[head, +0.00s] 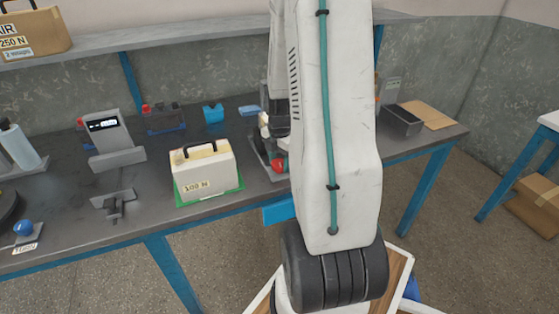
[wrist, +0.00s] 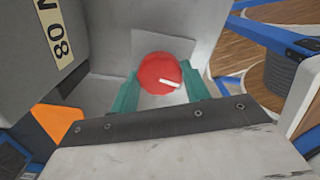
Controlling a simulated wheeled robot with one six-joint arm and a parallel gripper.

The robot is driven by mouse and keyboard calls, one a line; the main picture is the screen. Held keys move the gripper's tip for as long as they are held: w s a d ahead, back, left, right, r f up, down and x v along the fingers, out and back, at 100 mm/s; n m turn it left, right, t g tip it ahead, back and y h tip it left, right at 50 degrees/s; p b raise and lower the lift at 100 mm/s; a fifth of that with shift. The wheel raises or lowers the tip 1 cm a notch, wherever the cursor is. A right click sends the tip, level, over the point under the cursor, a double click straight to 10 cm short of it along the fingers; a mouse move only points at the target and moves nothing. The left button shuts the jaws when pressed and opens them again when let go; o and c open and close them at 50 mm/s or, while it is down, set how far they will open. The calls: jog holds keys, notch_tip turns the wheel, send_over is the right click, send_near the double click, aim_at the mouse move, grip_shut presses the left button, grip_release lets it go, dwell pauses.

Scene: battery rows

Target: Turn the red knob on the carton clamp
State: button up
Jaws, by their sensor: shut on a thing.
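The red knob (wrist: 160,73) is round with a white mark on its face. In the wrist view it sits between the two teal fingers of my gripper (wrist: 160,92), which are shut on its sides. The white mark points to the lower right in that view. A light grey plate (wrist: 190,48) of the clamp shows behind the knob. In the head view the red knob (head: 278,165) shows at the bench's front edge, just left of my arm. My arm hides most of the clamp and my gripper there.
A grey display stand (head: 108,135) and a blue knob (head: 23,228) are further left. A dark open box (head: 398,121) stands to the right.

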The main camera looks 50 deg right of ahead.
jog(key=m, duration=0.4)
jog(key=shift+m, duration=0.3)
jog(key=m, duration=0.3)
jog(key=shift+m, duration=0.4)
jog(key=m, duration=1)
jog(key=shift+m, duration=0.4)
jog(key=m, duration=0.3)
jog(key=shift+m, duration=0.3)
jog(key=m, duration=0.3)
jog(key=shift+m, duration=0.3)
jog(key=m, duration=0.3)
jog(key=shift+m, duration=0.4)
jog(key=m, duration=1.1)
jog(key=shift+m, duration=0.3)
jog(key=m, duration=1.1)
jog(key=shift+w+m, duration=0.1)
jog(key=shift+m, duration=0.2)
